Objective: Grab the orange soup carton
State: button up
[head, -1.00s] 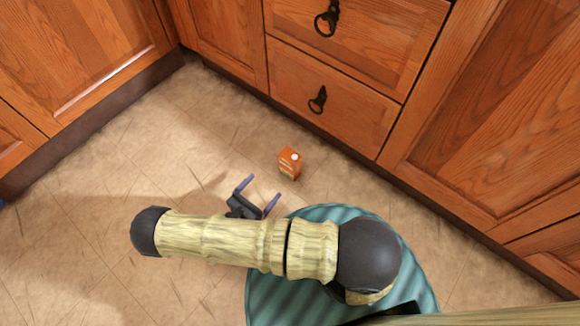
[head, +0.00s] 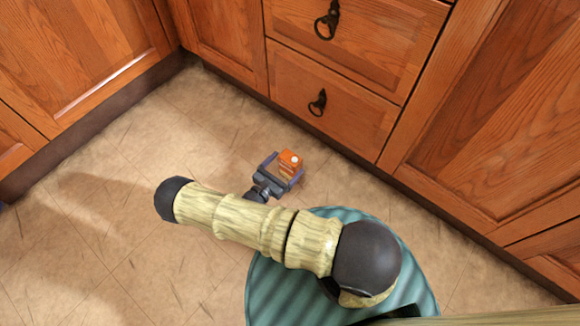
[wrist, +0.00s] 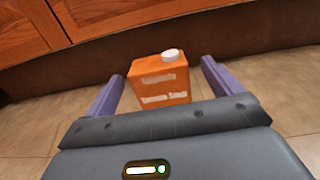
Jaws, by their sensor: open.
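The orange soup carton (head: 289,162) stands upright on the tiled floor in front of the wooden drawers, with a white cap on top. In the wrist view the carton (wrist: 160,82) sits between the two purple fingers, with a gap visible on each side. My gripper (head: 282,168) is open around the carton, one finger on its left and one on its right; the gripper also shows in the wrist view (wrist: 158,85).
Wooden drawers (head: 330,95) with dark ring handles and a dark baseboard (head: 345,148) stand close behind the carton. More cabinets (head: 75,65) line the left. The floor (head: 110,210) to the left is clear.

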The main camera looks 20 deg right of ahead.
aim_at(294, 154)
jog(key=shift+w+d, duration=0.1)
jog(key=shift+b+x, duration=0.5)
jog(key=shift+x, duration=2.05)
jog(key=shift+r, duration=0.15)
jog(key=shift+c, duration=0.2)
jog(key=c, duration=1.4)
